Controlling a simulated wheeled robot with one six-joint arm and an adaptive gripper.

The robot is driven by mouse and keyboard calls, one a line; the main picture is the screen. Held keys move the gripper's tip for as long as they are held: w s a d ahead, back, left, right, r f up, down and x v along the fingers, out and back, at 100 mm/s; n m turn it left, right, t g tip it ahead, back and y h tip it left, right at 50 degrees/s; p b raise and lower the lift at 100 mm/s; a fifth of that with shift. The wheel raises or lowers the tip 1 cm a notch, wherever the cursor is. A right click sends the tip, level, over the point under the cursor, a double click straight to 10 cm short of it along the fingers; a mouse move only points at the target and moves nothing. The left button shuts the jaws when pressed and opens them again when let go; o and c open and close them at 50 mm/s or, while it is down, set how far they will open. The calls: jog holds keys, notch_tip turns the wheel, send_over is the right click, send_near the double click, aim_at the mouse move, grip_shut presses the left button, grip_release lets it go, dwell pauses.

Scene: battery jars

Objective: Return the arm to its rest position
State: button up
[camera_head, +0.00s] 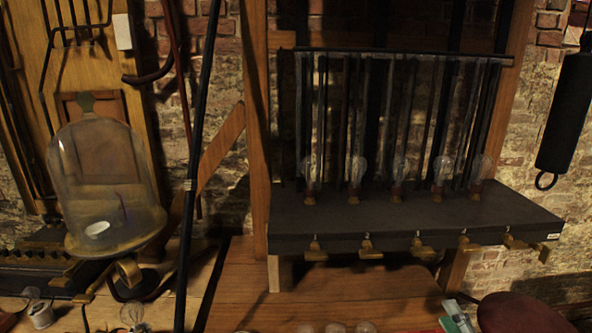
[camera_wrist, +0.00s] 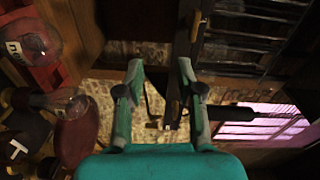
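My gripper (camera_wrist: 160,75) shows in the wrist view, with its two grey-green fingers spread apart. Nothing is held between the fingertips. Behind the gap are a pale brick-like surface and a dark upright bar. The arm and gripper do not show in the head view. In the head view, a dark shelf (camera_head: 400,215) bears a row of several glass bulbs, one of them a bulb (camera_head: 357,175) left of the middle. Brass clamps (camera_head: 370,247) line the shelf's front edge.
In the head view, a large glass bell jar (camera_head: 105,180) stands at left, and a black cylinder (camera_head: 565,112) hangs at right. A wooden bench (camera_head: 320,295) lies below the shelf. In the wrist view, a dark red round seat (camera_wrist: 77,137) and glass vessels (camera_wrist: 35,38) are at left.

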jog(key=s+a+f+n+g+h, duration=0.1)
jog(key=s+a+f+n, duration=0.25)
jog(key=s+f, duration=0.5)
jog(key=s+a+f+n+g, duration=0.1)
jog(key=s+a+f+n, duration=0.3)
jog(key=s+f, duration=0.45)
jog(key=s+a+n, duration=0.2)
jog(key=s+n, duration=0.3)
jog(key=s, duration=0.6)
jog(key=s+a+n+y, duration=0.1)
jog(key=s+a+n, duration=0.2)
jog(key=s, duration=0.8)
jog(key=shift+s+a+r+n+g+y, duration=0.2)
jog(key=shift+s+n+g+y, duration=0.15)
jog(key=shift+n, duration=0.5)
